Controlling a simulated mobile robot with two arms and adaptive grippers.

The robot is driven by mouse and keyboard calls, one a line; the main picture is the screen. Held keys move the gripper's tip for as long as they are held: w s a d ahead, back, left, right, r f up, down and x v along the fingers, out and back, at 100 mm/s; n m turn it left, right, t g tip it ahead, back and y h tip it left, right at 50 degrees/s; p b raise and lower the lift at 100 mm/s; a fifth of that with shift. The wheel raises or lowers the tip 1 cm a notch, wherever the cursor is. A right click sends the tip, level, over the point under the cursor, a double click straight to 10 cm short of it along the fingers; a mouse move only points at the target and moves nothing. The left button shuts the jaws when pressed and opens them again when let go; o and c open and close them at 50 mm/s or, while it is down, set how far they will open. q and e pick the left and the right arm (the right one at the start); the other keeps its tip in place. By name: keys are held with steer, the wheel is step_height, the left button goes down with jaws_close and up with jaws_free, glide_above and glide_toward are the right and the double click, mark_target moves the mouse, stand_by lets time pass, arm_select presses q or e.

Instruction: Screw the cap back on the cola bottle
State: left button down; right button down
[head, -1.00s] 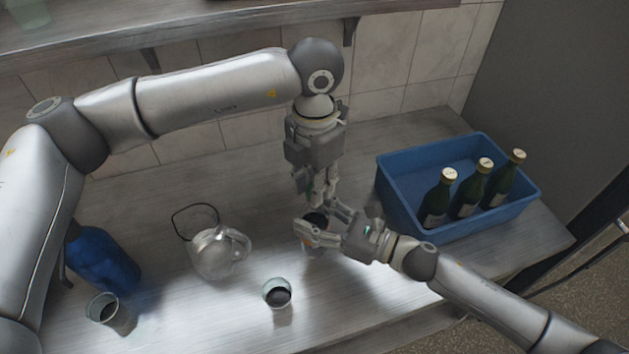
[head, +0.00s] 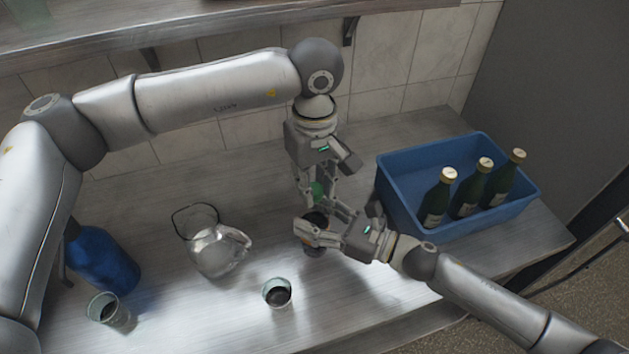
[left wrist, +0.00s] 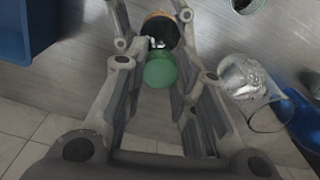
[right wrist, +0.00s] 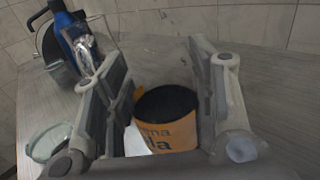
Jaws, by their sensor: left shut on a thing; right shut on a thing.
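The cola bottle (head: 313,250) is dark with an orange label and stands on the counter. Its label shows large in the right wrist view (right wrist: 180,133). My right gripper (head: 318,228) is shut around the bottle from the side. My left gripper (head: 316,197) points down above it and is shut on the green cap (head: 318,188). The cap also shows between the left fingers in the left wrist view (left wrist: 160,70), in line with the bottle top. The fingers hide the join, so I cannot tell whether cap and neck touch.
A blue crate (head: 405,207) with green bottles (head: 470,190) stands to the right. A glass jug (head: 215,250), a cup with dark drink (head: 277,293), another cup (head: 105,310) and a blue bottle (head: 103,262) stand to the left. A shelf runs above the back.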

arm_select(q)
steer(key=m, duration=0.4)
steer(key=c, duration=1.1)
jaws_free()
arm_select(e)
steer(key=c, duration=0.5)
jaws_free()
arm_select(q)
step_height(320, 180, up, 12)
arm_select(e)
steer(key=v, duration=1.2)
